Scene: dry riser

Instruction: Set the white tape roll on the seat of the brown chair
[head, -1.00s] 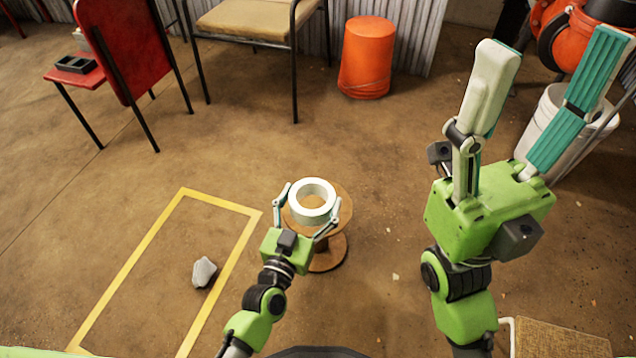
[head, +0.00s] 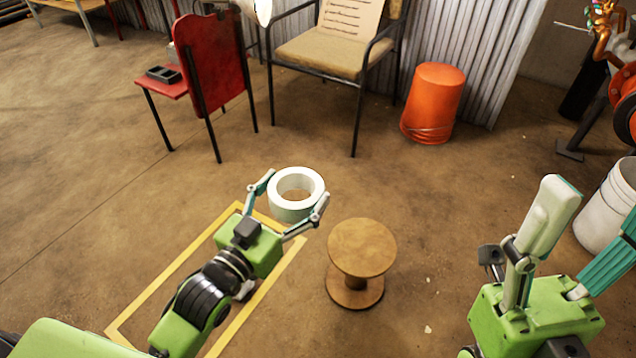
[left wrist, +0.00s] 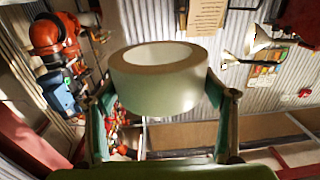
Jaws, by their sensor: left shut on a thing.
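The white tape roll (head: 291,213) is held up in the air between the fingers of my left gripper (head: 295,190), left of a wooden spool in the head view. It also shows in the left wrist view (left wrist: 155,92), pinched from both sides. The brown chair, with a tan seat (head: 318,52) and black metal frame, stands at the back centre, beyond the roll. The visible part of its seat is bare. My right gripper (head: 595,215) is open and empty at the right, partly cut off by the picture edge.
The wooden spool (head: 362,245) stands empty on the floor. A red chair (head: 210,62) with a dark tray on its seat stands left of the brown chair. An orange bucket (head: 434,98) stands to its right. Bare floor lies between the roll and the brown chair.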

